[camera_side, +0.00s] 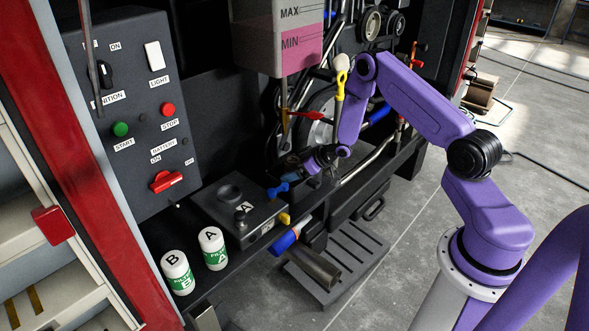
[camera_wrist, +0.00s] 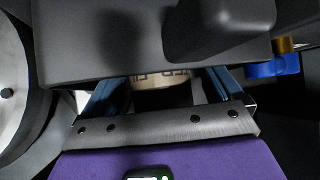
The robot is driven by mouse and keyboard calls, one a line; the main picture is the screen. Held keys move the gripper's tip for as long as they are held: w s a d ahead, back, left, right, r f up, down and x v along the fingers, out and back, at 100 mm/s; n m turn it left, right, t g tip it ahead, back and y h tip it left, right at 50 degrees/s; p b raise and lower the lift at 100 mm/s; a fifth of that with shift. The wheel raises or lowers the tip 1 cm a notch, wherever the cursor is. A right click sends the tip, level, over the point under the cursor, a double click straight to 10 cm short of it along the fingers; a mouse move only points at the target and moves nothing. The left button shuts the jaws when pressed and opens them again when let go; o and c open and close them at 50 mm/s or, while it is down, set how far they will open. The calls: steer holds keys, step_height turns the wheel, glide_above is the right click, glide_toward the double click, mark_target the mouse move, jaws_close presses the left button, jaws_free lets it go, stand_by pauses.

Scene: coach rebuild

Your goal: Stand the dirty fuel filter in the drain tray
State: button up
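My gripper (camera_side: 290,170) is low in the engine bay in the side view, beyond the black housing. In the wrist view its two blue fingers (camera_wrist: 163,85) are spread on either side of a tan cylinder (camera_wrist: 160,81) with dark lettering, which looks like the dirty fuel filter. Only a strip of it shows below a dark housing; contact with the fingers is unclear. I cannot make out the tan cylinder in the side view.
White filters A (camera_side: 213,249) and B (camera_side: 178,273) with green labels stand upright on the ledge. A dark overhang (camera_wrist: 150,40) fills the wrist view's top. A pink-filled reservoir (camera_side: 278,38) hangs above.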

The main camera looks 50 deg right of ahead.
steer(key=shift+r, duration=0.1)
steer(key=shift+s+r, duration=0.15)
steer(key=shift+r, duration=0.05)
steer(key=v, duration=1.1)
steer(key=s+a+r+n+g, duration=0.1)
steer(key=s+a+r+g, duration=0.15)
steer(key=a, duration=0.35)
steer(key=s+a+r+n+g+h, duration=0.1)
steer(key=s+a+r+n, duration=0.15)
steer(key=a+r, duration=0.2)
steer(key=s+a+r+n+g, duration=0.1)
steer(key=s+a+r, duration=0.2)
steer(key=a, duration=0.3)
steer(key=s+a+r+n+g, duration=0.1)
steer(key=s+r, duration=0.1)
steer(key=s, duration=0.6)
steer(key=s+a+r+n+g+h, duration=0.1)
steer(key=s+r+n+g, duration=0.1)
steer(key=s, duration=0.6)
steer(key=s+a+r+n+g+h, duration=0.1)
steer(key=s+r, duration=0.3)
steer(key=s, duration=0.5)
steer(key=shift+a+g, duration=0.5)
steer(key=shift+g, duration=0.05)
